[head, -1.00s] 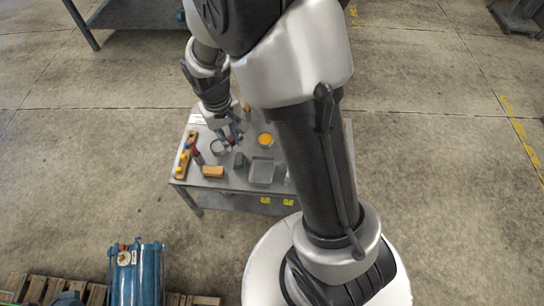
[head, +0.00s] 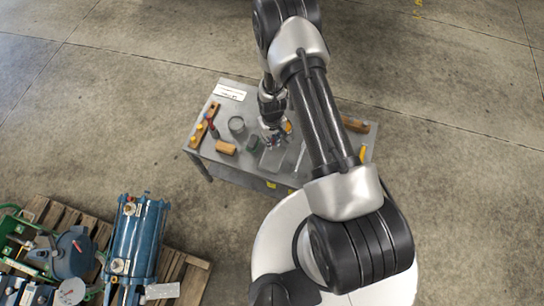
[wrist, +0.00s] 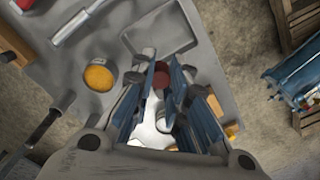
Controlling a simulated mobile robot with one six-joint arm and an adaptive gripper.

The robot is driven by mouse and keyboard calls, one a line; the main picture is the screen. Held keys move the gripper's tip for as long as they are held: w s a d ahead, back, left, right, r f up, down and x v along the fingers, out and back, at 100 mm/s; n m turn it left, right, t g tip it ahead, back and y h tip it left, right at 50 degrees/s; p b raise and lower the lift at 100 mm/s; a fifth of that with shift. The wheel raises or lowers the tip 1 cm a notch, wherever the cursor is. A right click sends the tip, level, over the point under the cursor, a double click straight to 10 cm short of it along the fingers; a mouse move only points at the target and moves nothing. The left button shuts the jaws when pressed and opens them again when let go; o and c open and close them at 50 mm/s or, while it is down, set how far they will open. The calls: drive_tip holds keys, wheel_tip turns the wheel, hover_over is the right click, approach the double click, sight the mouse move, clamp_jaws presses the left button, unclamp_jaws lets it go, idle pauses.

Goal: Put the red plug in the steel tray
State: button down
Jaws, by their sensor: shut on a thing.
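My gripper (head: 272,136) is over the table, beside and partly above the steel tray (head: 271,162). In the wrist view my gripper (wrist: 164,82) has its blue fingers shut around the red plug (wrist: 163,76); only part of the plug shows between them. The shallow grey steel tray (wrist: 160,38) lies just beyond the fingertips in the wrist view and looks empty. The plug cannot be made out in the head view. How high it is above the table is hard to tell.
A wooden rack (head: 201,132) is at the table's left edge.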

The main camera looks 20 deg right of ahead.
wheel_tip(320, 180, down, 15)
drive_tip(key=b, duration=0.4)
drive_tip(key=shift+r, duration=0.1)
drive_tip(key=shift+f+b, duration=0.2)
drive_tip(key=shift+b, duration=0.1)
drive_tip(key=c, duration=1.6)
unclamp_jaws()
drive_tip(key=shift+o, duration=0.2)
drive_tip(key=shift+r, duration=0.1)
